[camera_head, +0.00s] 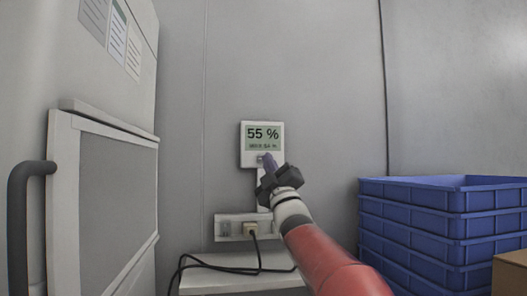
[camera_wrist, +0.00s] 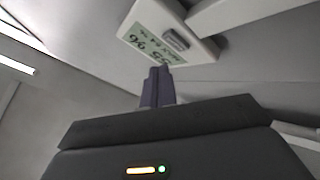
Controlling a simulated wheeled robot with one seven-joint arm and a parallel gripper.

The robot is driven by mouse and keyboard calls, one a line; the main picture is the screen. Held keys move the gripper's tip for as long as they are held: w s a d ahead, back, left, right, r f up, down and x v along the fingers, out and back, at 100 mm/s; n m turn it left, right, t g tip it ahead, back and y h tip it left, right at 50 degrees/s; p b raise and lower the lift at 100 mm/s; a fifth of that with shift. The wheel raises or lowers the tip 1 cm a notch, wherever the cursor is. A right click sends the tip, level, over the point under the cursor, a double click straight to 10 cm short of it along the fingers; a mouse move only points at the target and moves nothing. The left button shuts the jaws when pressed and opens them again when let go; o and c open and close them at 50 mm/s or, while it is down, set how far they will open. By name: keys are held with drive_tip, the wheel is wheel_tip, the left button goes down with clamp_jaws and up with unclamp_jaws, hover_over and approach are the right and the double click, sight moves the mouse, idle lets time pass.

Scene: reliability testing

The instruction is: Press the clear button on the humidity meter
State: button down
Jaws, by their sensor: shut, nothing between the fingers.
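The humidity meter (camera_head: 247,158) is a white box on the grey wall. Its greenish display reads 55 % above a smaller line of text. In the wrist view the meter (camera_wrist: 203,50) appears tilted, with a grey raised button (camera_wrist: 176,40) beside the display (camera_wrist: 150,41). My gripper (camera_head: 267,160) is in front of the meter's lower part and hides some of it. In the wrist view its dark purple fingers (camera_wrist: 158,73) are together and empty, pointing toward the meter. The fingertips appear close to the display side, offset from the button. I cannot tell whether they touch the meter.
A wall socket strip (camera_head: 228,228) with a plug and black cable (camera_head: 215,268) is below the meter, above a light shelf (camera_head: 225,284). Stacked blue crates (camera_head: 415,207) and a cardboard box (camera_head: 510,272) stand right. A cabinet with a dark handle (camera_head: 18,220) stands left.

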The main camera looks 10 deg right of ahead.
drive_tip(key=shift+w, duration=0.75)
drive_tip(key=shift+w, duration=0.15)
idle(1.4)
drive_tip(key=shift+w, duration=0.25)
drive_tip(key=shift+w+p, duration=0.3)
drive_tip(key=shift+w, duration=0.05)
idle(0.6)
drive_tip(key=shift+s, duration=0.1)
drive_tip(key=shift+s+b, duration=0.65)
drive_tip(key=shift+b, duration=0.25)
drive_tip(key=shift+s+f, duration=0.1)
